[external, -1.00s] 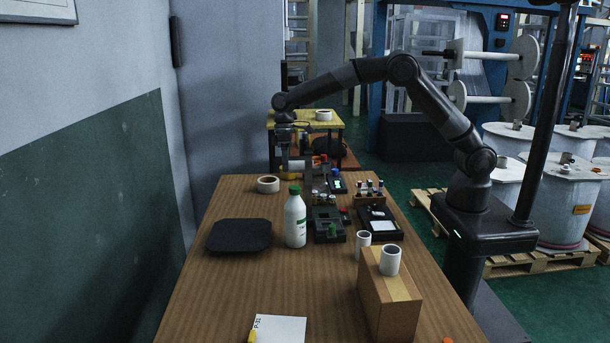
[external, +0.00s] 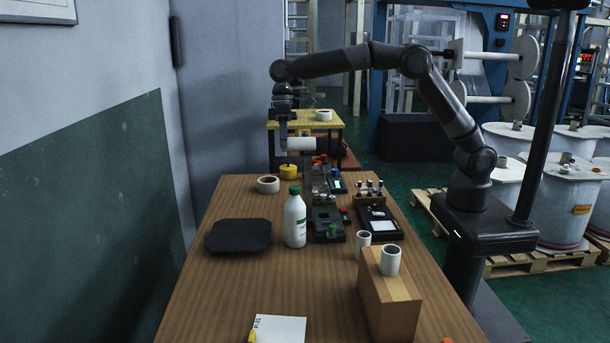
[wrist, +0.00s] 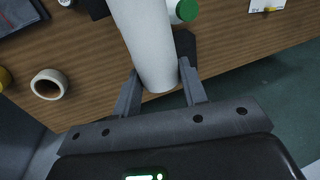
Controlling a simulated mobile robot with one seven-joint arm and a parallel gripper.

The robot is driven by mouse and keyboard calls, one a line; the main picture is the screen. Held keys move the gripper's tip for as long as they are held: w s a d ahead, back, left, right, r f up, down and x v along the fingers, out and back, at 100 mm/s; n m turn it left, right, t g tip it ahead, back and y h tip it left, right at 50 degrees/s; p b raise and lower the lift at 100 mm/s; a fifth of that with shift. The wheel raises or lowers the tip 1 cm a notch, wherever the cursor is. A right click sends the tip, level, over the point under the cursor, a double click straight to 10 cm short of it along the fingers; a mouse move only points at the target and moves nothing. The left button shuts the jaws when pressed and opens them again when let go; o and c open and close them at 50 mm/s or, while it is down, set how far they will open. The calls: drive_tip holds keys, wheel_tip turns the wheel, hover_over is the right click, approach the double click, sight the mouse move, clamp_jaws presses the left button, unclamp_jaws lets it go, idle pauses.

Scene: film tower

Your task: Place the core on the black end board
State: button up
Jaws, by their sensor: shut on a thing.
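My gripper (external: 284,142) is raised above the far end of the table, shut on a white tubular core (external: 301,144). The core lies roughly level in the external view. In the wrist view, the core (wrist: 146,42) sits between the two fingers of my gripper (wrist: 158,80). The black end board (external: 240,236) lies flat on the left side of the table, nearer the camera than my gripper and well apart from the core. A dark patch behind the core in the wrist view may be the board, but I cannot tell.
A white bottle (external: 295,218) with a green cap stands just right of the board. A tape roll (external: 268,184) and a yellow object (external: 288,172) are at the far end. Boxes of parts, a cardboard box (external: 389,300) and two other white tubes occupy the right.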

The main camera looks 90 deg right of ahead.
drive_tip(key=s+a, duration=0.2)
drive_tip(key=a, duration=1)
hover_over(307, 273)
drive_tip(key=f, duration=2.8)
drive_tip(key=shift+w+d+f, duration=0.1)
drive_tip(key=shift+d+f, duration=0.05)
drive_tip(key=shift+d, duration=0.2)
drive_tip(key=o, duration=0.6)
drive_tip(key=shift+f, duration=0.15)
drive_tip(key=o, duration=0.5)
drive_tip(key=v, duration=1.2)
drive_tip(key=shift+d+r, duration=0.1)
drive_tip(key=shift+r, duration=0.15)
